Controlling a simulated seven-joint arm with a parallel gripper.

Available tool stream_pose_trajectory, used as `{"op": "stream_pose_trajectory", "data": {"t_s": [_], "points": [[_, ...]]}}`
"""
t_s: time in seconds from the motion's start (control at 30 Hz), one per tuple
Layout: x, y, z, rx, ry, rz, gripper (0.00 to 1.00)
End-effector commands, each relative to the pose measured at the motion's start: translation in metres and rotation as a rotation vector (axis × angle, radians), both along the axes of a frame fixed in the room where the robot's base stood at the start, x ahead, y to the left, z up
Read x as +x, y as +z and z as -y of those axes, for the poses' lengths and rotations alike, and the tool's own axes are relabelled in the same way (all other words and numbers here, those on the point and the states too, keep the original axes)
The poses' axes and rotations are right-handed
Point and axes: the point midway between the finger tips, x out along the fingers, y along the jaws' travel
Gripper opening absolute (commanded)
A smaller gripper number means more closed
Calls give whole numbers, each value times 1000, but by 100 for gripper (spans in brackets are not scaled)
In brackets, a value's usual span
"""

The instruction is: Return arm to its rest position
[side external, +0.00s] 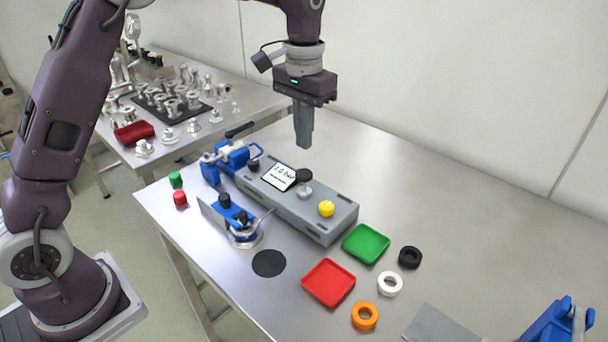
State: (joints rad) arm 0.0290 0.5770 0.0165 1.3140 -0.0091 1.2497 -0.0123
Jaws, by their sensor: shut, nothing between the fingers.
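My gripper (303,124) hangs above the back of the steel table (420,190), pointing down. Its fingers are together and hold nothing. It is apart from everything on the table.
Blue clamp parts (232,156) stand left of the box. A green tray (366,243), a red tray (329,283) and black, white and orange rings lie in front. A second table (250,98) with metal fittings is behind left. The table's back right is clear.

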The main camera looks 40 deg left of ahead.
Motion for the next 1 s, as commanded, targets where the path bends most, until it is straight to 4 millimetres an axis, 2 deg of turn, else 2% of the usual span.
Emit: {"op": "stream_pose_trajectory", "data": {"t_s": [0.33,0.43,0.47,0.57,0.6,0.67,0.7,0.8,0.9,1.0], "points": [[-2,6,0,0,0,3,0],[-22,30,-1,-3,1,43,0],[-33,41,-2,-4,1,65,0],[-88,79,-4,-7,2,155,0],[-114,89,-5,-7,2,195,0],[-153,99,-6,-8,2,257,0],[-180,101,-7,-7,2,296,0],[-237,92,-8,-5,1,385,0],[-275,76,-8,-3,0,449,0],[-293,64,-9,-1,0,484,0]]}}
